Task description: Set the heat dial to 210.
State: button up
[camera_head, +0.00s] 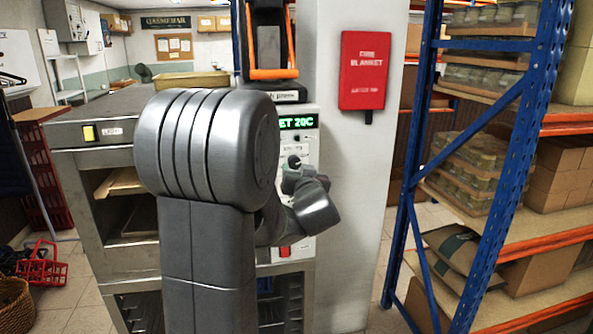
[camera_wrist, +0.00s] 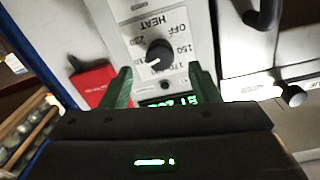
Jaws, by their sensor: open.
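The heat dial (camera_wrist: 159,53) is a round black knob on a pale panel, seen upside down in the wrist view. Marks around it include OFF, 150, 170 and 230. A white mark on the knob points to the lower left in that view; the number there is not clear. My gripper (camera_wrist: 160,72) is open, its two green fingers on either side of the dial's line, apart from the knob. The green display (camera_head: 297,122) reads about "ET 20C" in the head view, its left part hidden by my arm. It also shows partly between the fingers.
The steel oven (camera_head: 85,132) stands behind my arm. A red fire blanket box (camera_head: 364,70) hangs on the pillar to the right. A blue shelving rack (camera_head: 505,165) with jars and cartons is farther right. A dark handle (camera_wrist: 264,15) is near the panel.

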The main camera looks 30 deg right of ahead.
aim_at(295, 163)
jog(key=b+v, duration=0.1)
jog(key=v, duration=0.8)
jog(key=p+x, duration=0.2)
jog(key=x, duration=1.1)
jog(key=shift+w+d, duration=0.1)
jog(key=shift+w, duration=0.2)
